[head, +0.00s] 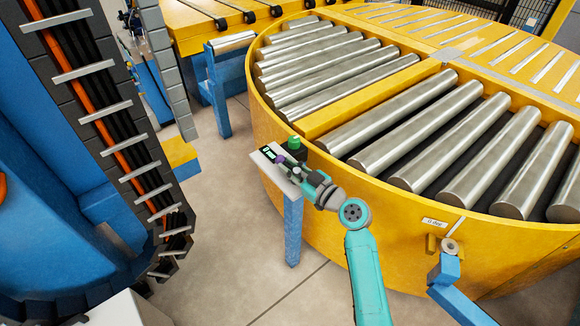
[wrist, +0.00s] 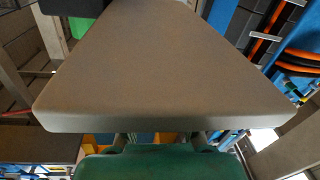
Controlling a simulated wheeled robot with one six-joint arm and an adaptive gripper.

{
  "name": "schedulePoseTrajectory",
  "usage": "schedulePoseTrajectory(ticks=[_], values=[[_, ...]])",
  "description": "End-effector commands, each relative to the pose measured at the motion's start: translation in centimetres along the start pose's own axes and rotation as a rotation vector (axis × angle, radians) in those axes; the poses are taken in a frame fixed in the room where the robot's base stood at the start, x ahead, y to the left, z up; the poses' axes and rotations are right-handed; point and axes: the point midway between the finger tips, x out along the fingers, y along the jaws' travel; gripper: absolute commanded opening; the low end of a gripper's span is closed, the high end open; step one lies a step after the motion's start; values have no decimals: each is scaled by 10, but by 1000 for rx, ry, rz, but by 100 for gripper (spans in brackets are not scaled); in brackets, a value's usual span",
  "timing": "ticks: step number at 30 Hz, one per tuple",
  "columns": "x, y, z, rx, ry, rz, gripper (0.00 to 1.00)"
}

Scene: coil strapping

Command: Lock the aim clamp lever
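My gripper (head: 300,172) is at the end of the teal arm, at the small post-mounted stand in the middle of the head view. Its fingers are small and dark against the stand, so their opening cannot be told. A small purple part (head: 282,159) shows right at the fingertips; whether they touch it is unclear. The stand's grey top plate (head: 264,160) carries a dark box with a lit display (head: 269,153) and a green knob (head: 293,146). A grey-brown plate (wrist: 165,75) fills the wrist view, above a rounded green part. I cannot clearly identify the clamp lever.
The yellow roller turntable (head: 330,200) stands close to the right of the stand. A labelled bracket with a round grey part (head: 450,247) is on its side, by a blue post. A cable chain (head: 110,130) hangs at the left. Concrete floor (head: 235,215) is clear left of the stand.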

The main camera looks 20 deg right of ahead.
Motion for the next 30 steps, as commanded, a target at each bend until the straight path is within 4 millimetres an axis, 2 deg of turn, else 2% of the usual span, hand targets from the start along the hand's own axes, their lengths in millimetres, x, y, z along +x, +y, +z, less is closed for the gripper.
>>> schedulePoseTrajectory(ticks=[14, 30], values=[[-1, 0, 0, -2, 10, -50, 0], [-4, -9, -2, -1, 90, -452, 0]])
